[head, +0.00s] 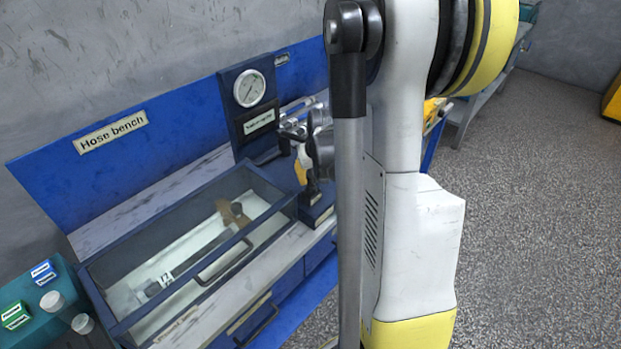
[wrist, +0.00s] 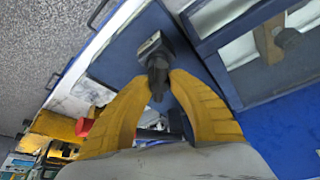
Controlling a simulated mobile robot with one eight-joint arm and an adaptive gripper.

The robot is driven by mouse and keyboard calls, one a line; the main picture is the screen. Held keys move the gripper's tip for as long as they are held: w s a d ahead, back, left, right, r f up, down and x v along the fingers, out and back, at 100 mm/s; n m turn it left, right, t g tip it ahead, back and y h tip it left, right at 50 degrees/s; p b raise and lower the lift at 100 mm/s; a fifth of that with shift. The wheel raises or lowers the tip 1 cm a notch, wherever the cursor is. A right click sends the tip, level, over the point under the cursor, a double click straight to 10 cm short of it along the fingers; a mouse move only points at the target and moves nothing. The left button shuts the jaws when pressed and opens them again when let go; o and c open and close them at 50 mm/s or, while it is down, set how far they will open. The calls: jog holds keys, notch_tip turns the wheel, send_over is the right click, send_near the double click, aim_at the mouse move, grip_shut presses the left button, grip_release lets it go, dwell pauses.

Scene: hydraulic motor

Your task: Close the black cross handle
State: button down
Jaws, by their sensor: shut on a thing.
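My gripper (wrist: 158,80) has two yellow fingers that close from both sides on a small black part, which looks like the black cross handle (wrist: 157,64). A grey block-like end stands just beyond the fingertips in the wrist view. The fingers cover much of the handle, so its full shape and turn angle cannot be told. In the head view, a yellow bit of my gripper (head: 300,171) shows beside dark fittings on the bench, and my arm hides much of this spot.
A glass-lidded blue case (head: 120,325) with a hose inside lies left of the gripper. A pressure gauge (head: 249,88) stands on a blue panel behind. A teal box (head: 62,318) with small labelled boxes is at the lower left. Open floor (head: 540,200) lies to the right.

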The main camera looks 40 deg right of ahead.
jog(key=m+g+h, duration=0.1)
jog(key=m, duration=0.3)
jog(key=shift+m, duration=0.3)
jog(key=shift+m+g+h+b, duration=0.55)
jog(key=shift+m+g, duration=0.25)
jog(key=shift+m, duration=1.5)
jog(key=shift+s, duration=0.1)
jog(key=c, duration=1.2)
grip_release()
jog(key=v, duration=1.2)
